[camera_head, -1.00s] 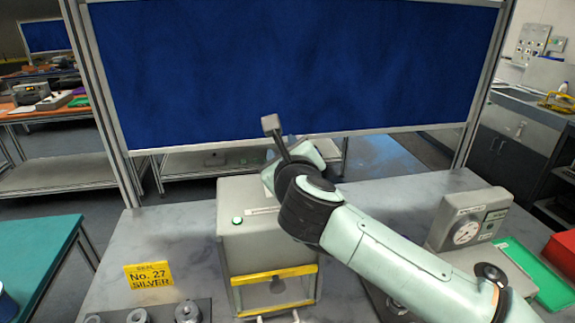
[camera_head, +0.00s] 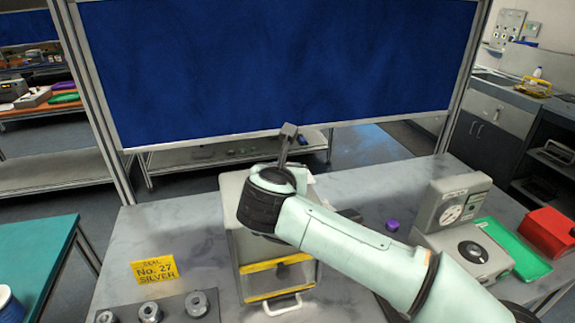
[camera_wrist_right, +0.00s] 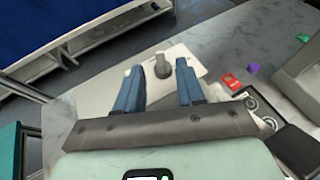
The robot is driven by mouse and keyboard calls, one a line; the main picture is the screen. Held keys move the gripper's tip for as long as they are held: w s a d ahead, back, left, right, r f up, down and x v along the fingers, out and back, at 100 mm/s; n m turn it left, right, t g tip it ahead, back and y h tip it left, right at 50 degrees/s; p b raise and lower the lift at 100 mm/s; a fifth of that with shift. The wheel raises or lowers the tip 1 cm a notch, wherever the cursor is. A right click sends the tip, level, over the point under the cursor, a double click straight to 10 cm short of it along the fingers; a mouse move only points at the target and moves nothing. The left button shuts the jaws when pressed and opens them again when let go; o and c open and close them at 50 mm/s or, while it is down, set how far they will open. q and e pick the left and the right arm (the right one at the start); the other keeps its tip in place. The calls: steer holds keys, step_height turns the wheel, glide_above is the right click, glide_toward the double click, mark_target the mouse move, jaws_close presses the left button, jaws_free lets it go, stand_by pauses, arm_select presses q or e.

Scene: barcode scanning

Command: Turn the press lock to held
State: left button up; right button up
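The press is a grey box (camera_head: 235,228) with a yellow-edged front (camera_head: 276,278) and a white handle (camera_head: 283,306), at the middle of the table in the head view. My right arm crosses in front of its top; the wrist hides the gripper there. In the right wrist view my right gripper (camera_wrist_right: 158,88) is open with two blue fingers. A grey knob (camera_wrist_right: 162,66) on a pale plate (camera_wrist_right: 182,58) shows beyond and between the fingertips, apparently not gripped. In the head view a dark stick with a grey block (camera_head: 288,131) rises behind my wrist. My left gripper is not in view.
A gauge unit (camera_head: 452,209), a green tray (camera_head: 515,250) and a red bin (camera_head: 550,232) stand at right. A purple piece (camera_head: 392,225) lies nearby. A yellow sign (camera_head: 153,271) and metal rings (camera_head: 197,304) are at front left. The blue panel (camera_head: 280,65) stands behind.

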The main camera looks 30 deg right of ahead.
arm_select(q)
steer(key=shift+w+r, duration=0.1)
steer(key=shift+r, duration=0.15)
arm_select(e)
steer(key=shift+x, duration=2)
jaws_close()
